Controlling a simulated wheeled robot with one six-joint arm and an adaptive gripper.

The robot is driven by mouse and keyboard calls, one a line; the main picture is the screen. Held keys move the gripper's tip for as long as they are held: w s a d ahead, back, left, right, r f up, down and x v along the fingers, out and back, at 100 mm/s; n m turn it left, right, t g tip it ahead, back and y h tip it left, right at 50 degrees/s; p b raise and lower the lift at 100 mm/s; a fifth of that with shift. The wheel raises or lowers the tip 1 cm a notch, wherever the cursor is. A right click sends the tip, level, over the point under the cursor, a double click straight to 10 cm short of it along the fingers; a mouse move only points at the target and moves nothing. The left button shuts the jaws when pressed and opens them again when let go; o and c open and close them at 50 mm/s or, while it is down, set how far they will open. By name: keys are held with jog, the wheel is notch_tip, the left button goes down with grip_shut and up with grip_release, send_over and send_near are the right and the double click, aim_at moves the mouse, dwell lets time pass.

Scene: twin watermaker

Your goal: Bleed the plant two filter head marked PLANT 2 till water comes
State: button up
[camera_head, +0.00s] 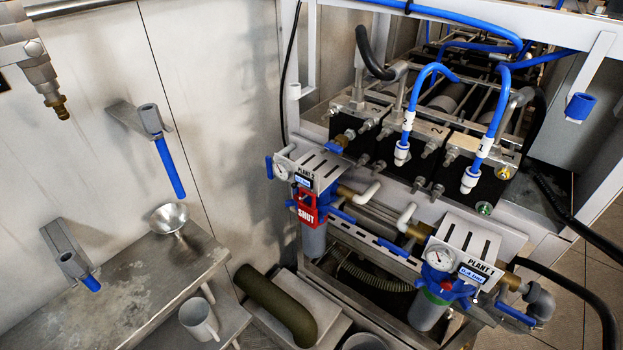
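The filter head marked PLANT 2 (312,163) is a white slotted block near the middle of the head view. A round gauge (281,172) sits on its left face, and a small display below its label is hard to read. A red tag reading SHUT (307,212) hangs in front of it, over a grey filter bowl (314,241). Blue levers (342,214) show beside the tag. A bleed screw cannot be made out. No water shows at this head. My gripper is not in view.
A similar head marked PLANT 1 (470,240) stands at front right, its display reading 0.4 bar. A steel bench (130,290) at left has a funnel (169,217) and, lower, a mug (198,318). A brass-tipped fitting (57,105) hangs at upper left. Blue hoses (497,100) run behind.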

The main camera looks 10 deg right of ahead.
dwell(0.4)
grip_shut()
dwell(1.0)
